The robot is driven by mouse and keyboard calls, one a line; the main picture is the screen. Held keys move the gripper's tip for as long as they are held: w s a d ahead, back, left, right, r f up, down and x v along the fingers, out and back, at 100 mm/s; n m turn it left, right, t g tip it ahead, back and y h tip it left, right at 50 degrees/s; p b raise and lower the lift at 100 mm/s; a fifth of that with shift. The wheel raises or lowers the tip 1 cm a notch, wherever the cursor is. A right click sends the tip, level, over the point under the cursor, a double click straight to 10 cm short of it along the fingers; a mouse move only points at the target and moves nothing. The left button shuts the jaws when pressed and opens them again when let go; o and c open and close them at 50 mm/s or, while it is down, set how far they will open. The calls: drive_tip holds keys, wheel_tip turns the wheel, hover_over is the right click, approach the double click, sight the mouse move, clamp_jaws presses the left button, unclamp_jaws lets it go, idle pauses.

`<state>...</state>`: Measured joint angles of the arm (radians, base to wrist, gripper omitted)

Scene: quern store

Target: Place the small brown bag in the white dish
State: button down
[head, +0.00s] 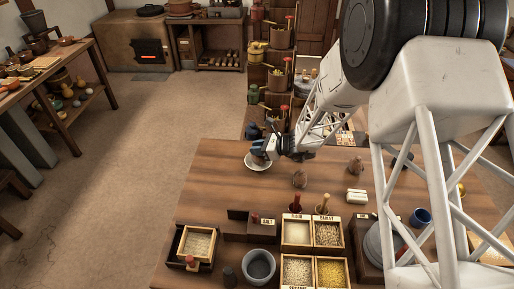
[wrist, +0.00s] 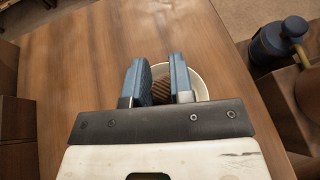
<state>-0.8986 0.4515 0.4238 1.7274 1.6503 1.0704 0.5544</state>
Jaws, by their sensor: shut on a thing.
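My gripper (wrist: 158,72) is shut on a small brown bag (wrist: 160,88), which shows between the two blue fingers in the wrist view. The white dish (wrist: 200,84) lies just beyond and below the fingers, partly hidden by them. In the head view, the white dish (head: 255,166) sits near the far edge of the wooden table, and my gripper (head: 265,153) is right over it. The held bag is mostly hidden by the fingers there. I cannot tell whether the bag touches the dish.
Grain boxes (head: 297,233), a grey bowl (head: 259,267) and a dark-framed tray (head: 195,245) fill the near side. A blue jug (wrist: 278,42) stands beyond the table edge. The table's left part is clear.

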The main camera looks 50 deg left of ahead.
drive_tip(key=shift+f, duration=0.2)
drive_tip(key=c, duration=1)
unclamp_jaws()
drive_tip(key=shift+r, duration=0.15)
drive_tip(key=shift+r, duration=0.2)
drive_tip(key=v, duration=1.2)
drive_tip(key=shift+r, duration=0.1)
